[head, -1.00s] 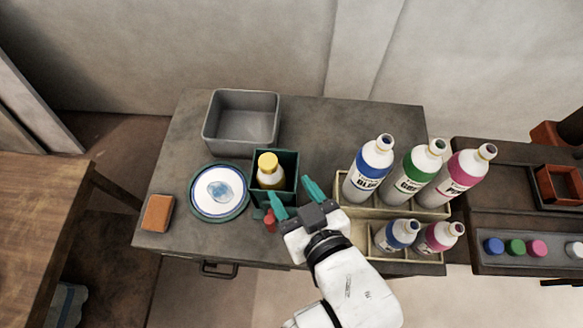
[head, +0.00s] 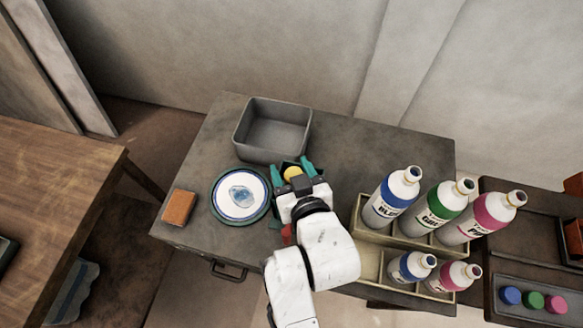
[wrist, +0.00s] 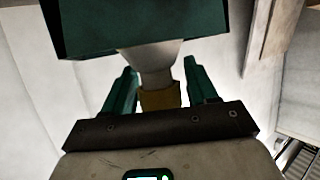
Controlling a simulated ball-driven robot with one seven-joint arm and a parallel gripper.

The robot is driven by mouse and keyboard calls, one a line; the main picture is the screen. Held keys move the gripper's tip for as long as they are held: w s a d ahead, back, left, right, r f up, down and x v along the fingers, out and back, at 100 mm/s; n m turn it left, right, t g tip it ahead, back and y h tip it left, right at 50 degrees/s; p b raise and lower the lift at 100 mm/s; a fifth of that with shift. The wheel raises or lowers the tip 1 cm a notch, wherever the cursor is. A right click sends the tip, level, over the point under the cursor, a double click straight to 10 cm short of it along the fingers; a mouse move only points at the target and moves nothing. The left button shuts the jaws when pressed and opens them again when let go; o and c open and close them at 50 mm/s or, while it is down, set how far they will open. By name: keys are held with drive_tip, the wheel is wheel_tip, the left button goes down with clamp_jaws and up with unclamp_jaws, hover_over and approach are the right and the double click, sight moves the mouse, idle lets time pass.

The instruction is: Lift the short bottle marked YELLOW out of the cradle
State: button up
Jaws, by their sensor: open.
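The short bottle's yellow cap (head: 293,173) shows between my fingers in the head view; its label is hidden. In the wrist view its white shoulder (wrist: 152,62) and yellow cap lie between the two green fingers. The bottle stands in the dark green cradle (wrist: 140,30), which my gripper mostly hides in the head view. My gripper (head: 291,168) is open, with one finger on each side of the bottle's top. I cannot tell whether either finger touches it.
A grey bin (head: 273,130) stands behind the cradle, and a plate (head: 240,217) with a blue smear lies to its left. An orange-brown block (head: 178,207) is further left. A beige rack (head: 368,262) of blue, green and pink bottles stands to the right.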

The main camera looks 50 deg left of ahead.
drive_tip(key=c, duration=1.1)
drive_tip(key=o, duration=1.1)
drive_tip(key=shift+d, duration=0.1)
drive_tip(key=v, duration=1)
drive_tip(key=shift+d+r+b, duration=0.2)
drive_tip(key=shift+b, duration=0.25)
drive_tip(key=shift+s, duration=0.1)
